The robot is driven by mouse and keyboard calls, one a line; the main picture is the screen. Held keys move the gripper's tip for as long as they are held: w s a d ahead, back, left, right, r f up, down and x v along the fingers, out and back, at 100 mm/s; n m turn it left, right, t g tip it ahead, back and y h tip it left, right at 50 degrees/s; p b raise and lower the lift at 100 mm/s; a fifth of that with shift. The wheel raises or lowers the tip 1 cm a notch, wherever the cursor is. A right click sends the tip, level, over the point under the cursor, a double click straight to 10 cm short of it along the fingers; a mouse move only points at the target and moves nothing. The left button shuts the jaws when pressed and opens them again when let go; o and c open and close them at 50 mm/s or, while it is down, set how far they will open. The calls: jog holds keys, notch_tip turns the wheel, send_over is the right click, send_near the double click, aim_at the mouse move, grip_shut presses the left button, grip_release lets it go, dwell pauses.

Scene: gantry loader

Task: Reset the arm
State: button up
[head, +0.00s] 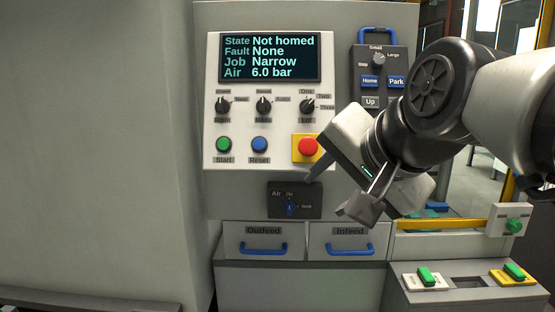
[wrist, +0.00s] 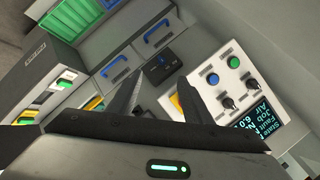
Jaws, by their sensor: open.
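My gripper (head: 335,192) is in front of the panel's lower right, fingers apart and empty. Its spread fingers also show in the wrist view (wrist: 160,88). The display (head: 268,56) reads State Not homed, Fault None, Job Narrow, Air 6.0 bar. Below it are three black knobs, a green Start button (head: 223,144), a blue Reset button (head: 260,144) and a red stop button (head: 307,146) on yellow. To the right, a dark pendant (head: 356,84) has a knob marked Small and Large, blue Home (head: 370,81) and Park (head: 396,81) buttons, and Up. My arm hides its lower part.
The blue Air switch (head: 290,207) sits below the panel, near my gripper. Outfeed (head: 263,240) and Infeed (head: 348,240) drawers look closed. Green switches (head: 428,277) stand on a ledge at lower right. The space left of the panel is bare wall.

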jog(key=s+d+f+n+g+h, duration=0.1)
jog(key=s+d+f+n, duration=0.1)
jog(key=s+f+n, duration=0.3)
jog(key=s+d+f+g+h, duration=0.1)
jog(key=s+d+f+g, duration=0.1)
jog(key=f, duration=0.5)
jog(key=s+d+f+n+g+h, duration=0.1)
jog(key=s+d+f+n, duration=0.1)
jog(key=s+f+n, duration=0.3)
notch_tip(320, 180, up, 17)
jog(key=w+m+p, duration=0.1)
jog(key=p, duration=1.6)
jog(key=shift+a+f+m, duration=0.15)
jog(key=shift+a+m, duration=0.15)
jog(key=shift+m, duration=0.1)
